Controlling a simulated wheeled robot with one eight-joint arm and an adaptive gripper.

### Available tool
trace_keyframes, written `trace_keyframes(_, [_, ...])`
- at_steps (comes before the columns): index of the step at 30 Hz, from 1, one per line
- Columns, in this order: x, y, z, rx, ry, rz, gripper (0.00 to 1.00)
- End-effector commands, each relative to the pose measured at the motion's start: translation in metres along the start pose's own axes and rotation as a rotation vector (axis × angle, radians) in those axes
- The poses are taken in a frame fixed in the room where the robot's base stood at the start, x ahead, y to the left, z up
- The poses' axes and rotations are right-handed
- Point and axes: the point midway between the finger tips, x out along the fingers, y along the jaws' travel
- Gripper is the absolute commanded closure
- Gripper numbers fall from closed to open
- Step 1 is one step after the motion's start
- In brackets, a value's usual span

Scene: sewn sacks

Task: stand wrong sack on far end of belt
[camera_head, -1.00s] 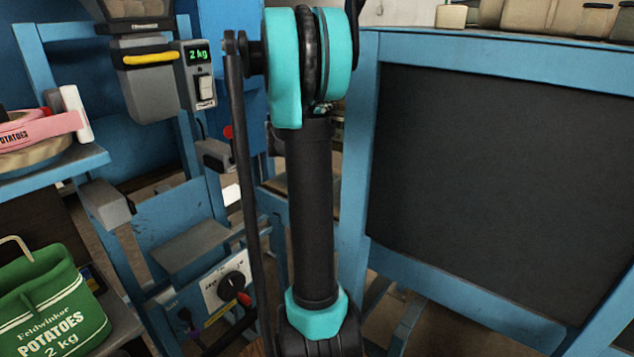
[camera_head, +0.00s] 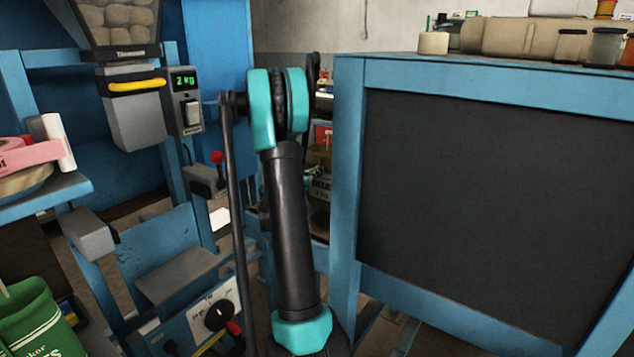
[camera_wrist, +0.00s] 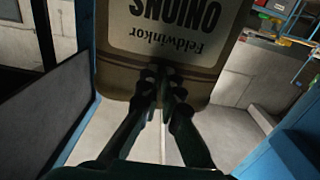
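A brown sack (camera_wrist: 125,70) with a pale label reading "Feldwinkor ONIONS" fills the upper middle of the wrist view, its print upside down there. My gripper (camera_wrist: 165,80) has its two fingers close together on the top end of this sack, and it appears pinched between them. I cannot make out the belt in either view.
A blue-framed dark panel (camera_head: 490,200) stands to the right of my arm, with jars and a tan sack on top. A scale display (camera_head: 184,80) reads 2 kg at a blue filling stand. A blue shelf (camera_head: 50,195) juts in from the left. Pale floor shows below the onion sack.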

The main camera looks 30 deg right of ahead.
Motion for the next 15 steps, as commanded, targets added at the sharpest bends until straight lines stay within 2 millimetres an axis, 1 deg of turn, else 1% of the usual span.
trace_keyframes(5, [0.000, 0.000, 0.013, 0.000, 0.000, 0.000, 1.00])
trace_keyframes(10, [0.000, 0.000, 0.034, 0.000, 0.000, 0.000, 1.00])
trace_keyframes(12, [0.000, 0.000, 0.038, 0.000, 0.000, 0.000, 1.00])
trace_keyframes(15, [0.000, 0.000, 0.038, 0.000, 0.000, 0.000, 1.00])
